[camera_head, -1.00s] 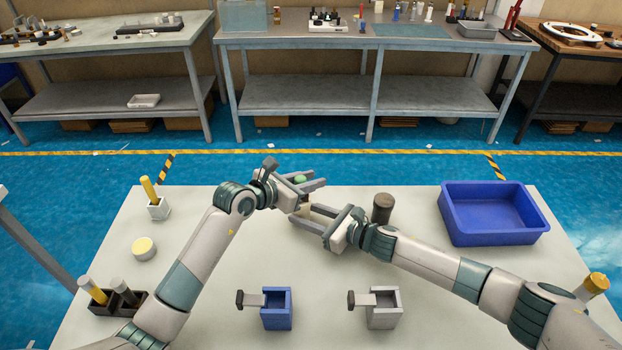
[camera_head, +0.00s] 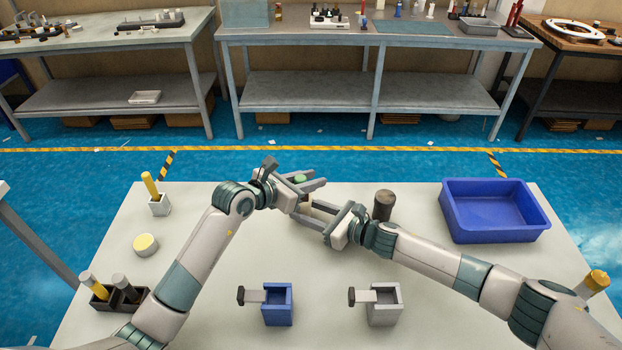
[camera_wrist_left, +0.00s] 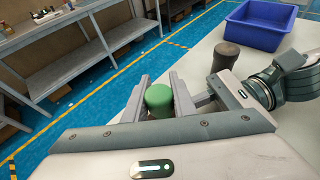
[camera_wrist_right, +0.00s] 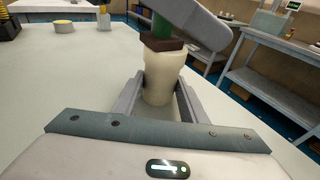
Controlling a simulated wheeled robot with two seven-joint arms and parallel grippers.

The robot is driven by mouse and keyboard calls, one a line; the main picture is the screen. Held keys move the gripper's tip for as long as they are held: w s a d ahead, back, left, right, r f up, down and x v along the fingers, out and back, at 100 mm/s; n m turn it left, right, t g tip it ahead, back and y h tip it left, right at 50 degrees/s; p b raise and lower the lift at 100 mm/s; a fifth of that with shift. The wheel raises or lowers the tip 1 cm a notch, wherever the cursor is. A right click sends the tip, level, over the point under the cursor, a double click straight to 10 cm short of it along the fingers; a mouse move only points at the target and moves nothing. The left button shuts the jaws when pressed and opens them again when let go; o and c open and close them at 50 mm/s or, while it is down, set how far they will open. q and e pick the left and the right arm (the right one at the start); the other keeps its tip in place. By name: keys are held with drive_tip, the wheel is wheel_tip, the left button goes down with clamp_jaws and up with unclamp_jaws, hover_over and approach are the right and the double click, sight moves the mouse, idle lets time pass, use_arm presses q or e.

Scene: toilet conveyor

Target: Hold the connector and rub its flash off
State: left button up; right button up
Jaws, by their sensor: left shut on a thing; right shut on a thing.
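My left gripper (camera_head: 314,183) is shut on a green-handled rubbing tool (camera_head: 300,179). The tool's green top also shows between the fingers in the left wrist view (camera_wrist_left: 160,98). In the right wrist view its green handle (camera_wrist_right: 161,27) ends below in a dark brown block (camera_wrist_right: 163,43). My right gripper (camera_head: 301,207) is shut on a cream connector (camera_wrist_right: 161,72), which stands upright between its fingers. The brown block sits at the connector's top end and seems to touch it. Any flash is hidden under the block. The two grippers are close together above the table.
A dark cylinder (camera_head: 384,205) stands close behind my right wrist. A blue bin (camera_head: 492,240) is at the back right. A blue fixture (camera_head: 277,317) and a grey fixture (camera_head: 383,316) stand in front. A yellow-topped disc (camera_head: 145,245) and holders with handles are at left.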

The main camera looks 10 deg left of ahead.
use_arm(q)
drive_tip(key=shift+w, duration=0.15)
drive_tip(key=shift+w, duration=0.3)
idle(0.3)
drive_tip(key=shift+w, duration=0.35)
drive_tip(key=shift+s, duration=0.1)
drive_tip(key=shift+s, duration=0.3)
idle(0.5)
drive_tip(key=shift+s, duration=0.4)
